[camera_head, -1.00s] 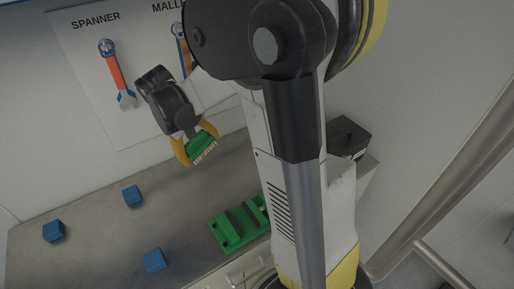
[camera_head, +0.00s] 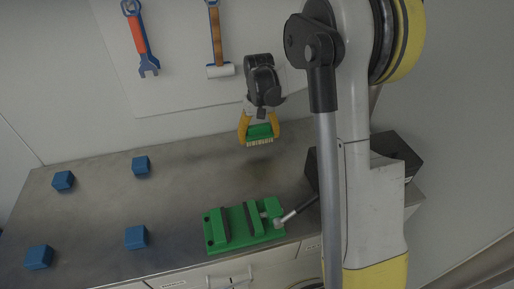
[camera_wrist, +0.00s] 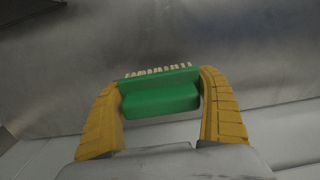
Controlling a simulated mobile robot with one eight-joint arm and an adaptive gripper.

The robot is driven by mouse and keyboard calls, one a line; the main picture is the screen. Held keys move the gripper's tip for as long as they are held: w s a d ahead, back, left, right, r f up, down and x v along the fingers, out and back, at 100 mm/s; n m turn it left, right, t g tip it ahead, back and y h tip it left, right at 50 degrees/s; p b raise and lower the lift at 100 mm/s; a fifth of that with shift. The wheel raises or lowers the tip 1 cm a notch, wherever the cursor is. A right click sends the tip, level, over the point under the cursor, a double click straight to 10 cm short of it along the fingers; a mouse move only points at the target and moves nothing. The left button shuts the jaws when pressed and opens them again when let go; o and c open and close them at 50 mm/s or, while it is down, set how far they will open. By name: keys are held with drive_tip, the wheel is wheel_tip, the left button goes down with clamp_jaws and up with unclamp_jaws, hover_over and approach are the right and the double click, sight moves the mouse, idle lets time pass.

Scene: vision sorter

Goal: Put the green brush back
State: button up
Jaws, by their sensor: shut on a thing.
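The green brush (camera_head: 260,132) with pale bristles is held between the yellow fingers of my gripper (camera_head: 259,130), above the back part of the metal bench, near the wall. Its bristles point down toward the bench, and there appears to be a gap beneath them. In the wrist view the brush (camera_wrist: 160,95) lies across between both fingers of my gripper (camera_wrist: 162,100), its bristles on the far side. A soft dark shadow shows on the bench below it.
Several blue cubes (camera_head: 136,237) lie on the left of the bench (camera_head: 95,215). A spanner (camera_head: 141,40) and a mallet (camera_head: 217,40) hang on the wall board. The bench below the brush is clear.

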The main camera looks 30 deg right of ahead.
sight(256, 148)
drive_tip(key=shift+w+f, duration=0.3)
drive_tip(key=shift+w, duration=0.2)
drive_tip(key=shift+w+f, duration=0.3)
drive_tip(key=shift+w, duration=0.2)
drive_tip(key=shift+w+f, duration=0.1)
drive_tip(key=shift+f, duration=0.1)
wheel_tip(256, 148, down, 4)
drive_tip(key=shift+r+b, duration=0.1)
drive_tip(key=shift+b, duration=0.95)
drive_tip(key=shift+r, duration=0.1)
